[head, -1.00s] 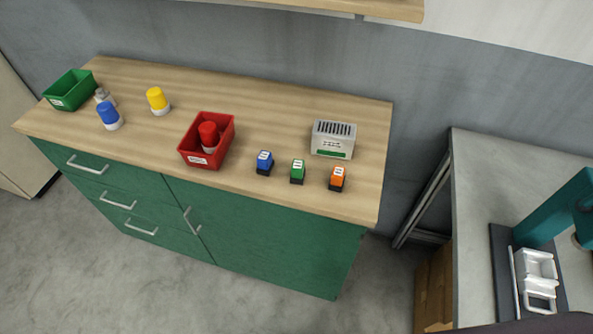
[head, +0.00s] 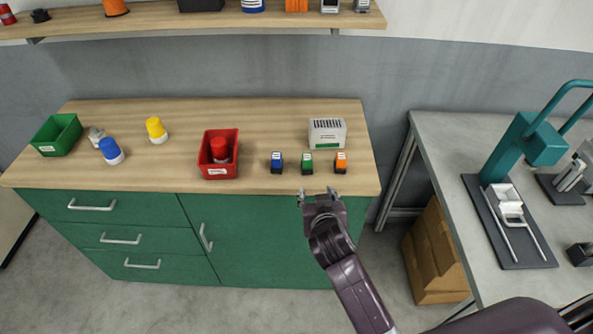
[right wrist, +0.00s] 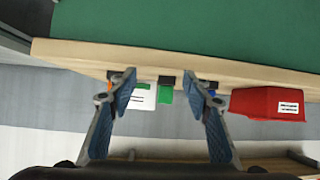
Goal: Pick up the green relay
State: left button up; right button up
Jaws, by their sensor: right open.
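The green relay (head: 307,163) stands upright on its black base near the front edge of the wooden counter top (head: 260,118), between the blue relay (head: 277,162) and the orange relay (head: 341,162). My right gripper (head: 318,194) is open and empty just in front of the counter edge, close to the green relay. In the right wrist view the green relay (right wrist: 166,95) shows beyond the gap between the open fingers, not touched. The fingers partly cover the blue and orange relays there. My left gripper is not in view.
A grey-white vented box (head: 327,132) stands behind the relays. A red bin (head: 218,173) holding a red-capped jar stands left of them. Farther left are yellow and blue jars and a green bin (head: 56,135). A shelf (head: 200,18) hangs above.

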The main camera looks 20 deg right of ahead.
aim_at(308, 165)
jog(key=shift+t, duration=0.8)
jog(key=w+r, duration=0.1)
jog(key=w, duration=0.1)
jog(key=w+r, duration=0.1)
jog(key=w, duration=0.1)
jog(key=w+r, duration=0.1)
jog(key=w, duration=0.1)
jog(key=shift+w+a+r, duration=0.1)
jog(key=shift+a+r, duration=0.05)
jog(key=shift+a, duration=0.25)
jog(key=shift+w, duration=0.25)
jog(key=shift+w+f+p, duration=0.25)
jog(key=shift+w+p, duration=0.05)
jog(key=shift+w+d+f, duration=0.1)
jog(key=shift+w, duration=0.1)
jog(key=x, duration=0.2)
jog(key=p+x, duration=0.1)
jog(key=x, duration=0.1)
jog(key=shift+s+d+f, duration=0.1)
jog(key=shift+d, duration=0.2)
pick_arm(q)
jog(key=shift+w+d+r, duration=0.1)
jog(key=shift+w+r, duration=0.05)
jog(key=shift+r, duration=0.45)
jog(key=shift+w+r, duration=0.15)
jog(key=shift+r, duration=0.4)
pick_arm(e)
jog(key=shift+w+f, duration=0.2)
jog(key=shift+w, duration=0.1)
jog(key=shift+c, duration=0.3)
